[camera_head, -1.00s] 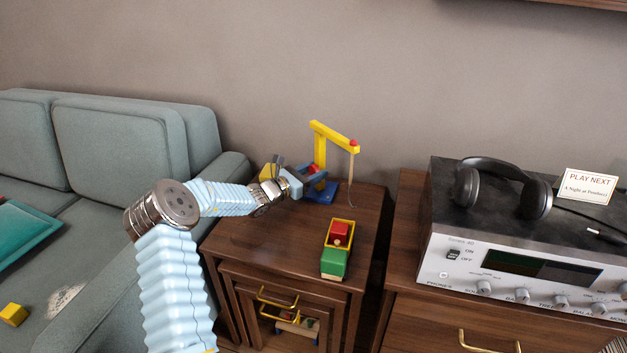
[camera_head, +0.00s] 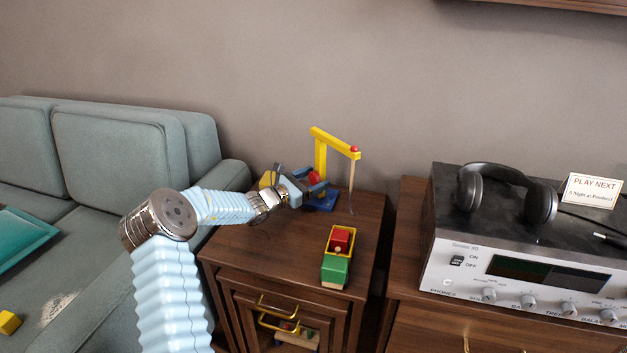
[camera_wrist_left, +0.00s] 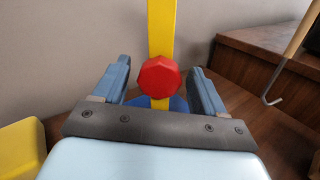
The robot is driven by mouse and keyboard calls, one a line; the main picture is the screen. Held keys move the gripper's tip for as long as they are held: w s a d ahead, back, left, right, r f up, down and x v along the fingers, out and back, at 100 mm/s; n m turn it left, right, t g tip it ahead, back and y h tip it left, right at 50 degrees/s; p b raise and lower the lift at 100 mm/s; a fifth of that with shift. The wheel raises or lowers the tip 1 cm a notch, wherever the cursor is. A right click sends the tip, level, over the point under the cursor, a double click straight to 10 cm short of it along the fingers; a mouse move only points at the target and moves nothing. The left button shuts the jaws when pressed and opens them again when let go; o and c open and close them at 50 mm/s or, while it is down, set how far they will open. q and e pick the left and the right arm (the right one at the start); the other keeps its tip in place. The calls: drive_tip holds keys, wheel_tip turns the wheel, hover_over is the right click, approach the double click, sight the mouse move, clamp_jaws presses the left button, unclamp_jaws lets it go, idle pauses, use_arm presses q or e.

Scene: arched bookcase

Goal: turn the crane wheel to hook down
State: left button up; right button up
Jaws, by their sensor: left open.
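The toy crane has a yellow post and arm (camera_head: 335,141) on a blue base (camera_head: 322,201), and stands at the back of the small wooden cabinet. Its red wheel (camera_wrist_left: 158,77) faces the left wrist camera, in front of the yellow post. My left gripper (camera_head: 307,180) is open, with one finger on each side of the wheel in the wrist view (camera_wrist_left: 158,82); I cannot tell whether either touches it. The crane's hook (camera_wrist_left: 270,98) hangs on a tan line at the right in the wrist view. My right gripper is not in view.
A toy truck (camera_head: 335,270) with a red block stands on the cabinet top (camera_head: 270,245). A yellow block (camera_wrist_left: 20,148) lies left of the crane. A stereo (camera_head: 520,255) with headphones stands on the right cabinet; a sofa (camera_head: 120,150) is at the left.

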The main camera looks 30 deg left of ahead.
use_arm(q)
drive_tip(key=b+v, duration=0.1)
drive_tip(key=v, duration=1.2)
drive_tip(key=shift+s+a, duration=0.1)
drive_tip(key=shift+s, duration=0.15)
